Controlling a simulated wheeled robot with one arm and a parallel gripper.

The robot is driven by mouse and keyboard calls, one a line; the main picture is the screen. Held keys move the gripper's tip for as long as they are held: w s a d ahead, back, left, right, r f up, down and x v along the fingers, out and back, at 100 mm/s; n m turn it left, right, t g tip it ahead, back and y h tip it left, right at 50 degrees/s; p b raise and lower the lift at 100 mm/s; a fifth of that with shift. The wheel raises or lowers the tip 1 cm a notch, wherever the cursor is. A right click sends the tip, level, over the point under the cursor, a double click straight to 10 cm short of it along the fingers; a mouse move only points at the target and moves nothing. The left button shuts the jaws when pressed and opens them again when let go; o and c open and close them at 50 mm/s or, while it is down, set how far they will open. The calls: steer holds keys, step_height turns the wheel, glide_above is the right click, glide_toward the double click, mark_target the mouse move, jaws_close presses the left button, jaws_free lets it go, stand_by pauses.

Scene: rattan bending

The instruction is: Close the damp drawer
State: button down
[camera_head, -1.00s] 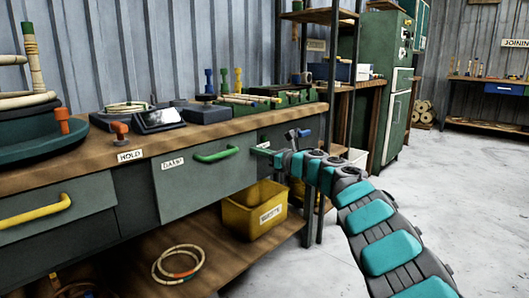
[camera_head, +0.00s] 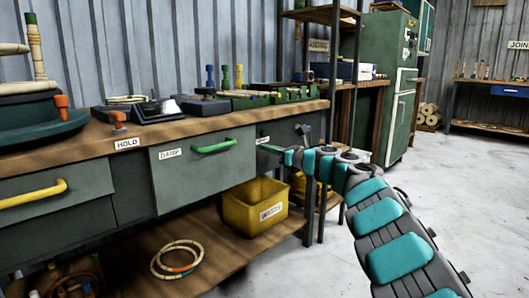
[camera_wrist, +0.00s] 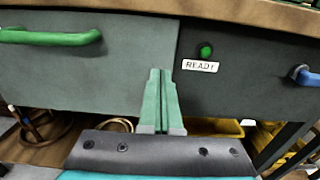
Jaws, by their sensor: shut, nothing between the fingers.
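The damp drawer (camera_head: 180,190) is a grey-green front labelled DAMP under the wooden worktop. It has a green bar handle (camera_head: 214,147), which also shows at upper left in the wrist view (camera_wrist: 50,37). The drawer front looks nearly level with the panels beside it; I cannot tell whether a small gap is left. My gripper (camera_head: 264,148) is at the drawer's right edge, to the right of the handle. Contact is unclear.
The READY panel (camera_wrist: 235,85) with a green button (camera_wrist: 205,50) and a blue handle (camera_wrist: 305,75) is to the right. A yellow bin (camera_head: 255,207) and a rattan ring (camera_head: 178,259) are on the lower shelf. The floor (camera_head: 330,265) at right is clear.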

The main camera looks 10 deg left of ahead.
steer(key=v, duration=0.9)
steer(key=w+d+r+m+t+h, duration=0.1)
steer(key=d+r+m+t+h, duration=0.35)
steer(key=d+m, duration=0.3)
steer(key=d+r+m+t+h, duration=0.4)
steer(key=d+r+m+h, duration=0.25)
steer(key=d, duration=0.25)
steer(key=s+d+f+m+g+h, duration=0.25)
steer(key=s+d+m+h, duration=0.35)
steer(key=m, duration=0.3)
steer(key=s+d+f+m+g+h, duration=0.2)
steer(key=s+d+f+m+h, duration=0.25)
steer(key=d+m, duration=0.4)
steer(key=s+f+m+g, duration=0.65)
steer(key=s+f, duration=0.45)
steer(key=s, duration=0.2)
steer(key=s+a+f+m+g+y, duration=0.4)
steer(key=s+f, duration=0.4)
steer(key=s, duration=0.4)
steer(key=s+a+f+m+g+y, duration=0.3)
steer(key=s+a+f, duration=0.4)
steer(key=s, duration=0.6)
steer(key=s+a+f+m+g, duration=0.1)
steer(key=s+a+f+g, duration=0.25)
steer(key=s, duration=0.65)
step_height(320, 180, up, 15)
steer(key=p, duration=1.4)
steer(key=shift+s+a+f+p, duration=0.15)
steer(key=shift+s+a+p, duration=0.05)
steer(key=shift+p, duration=0.15)
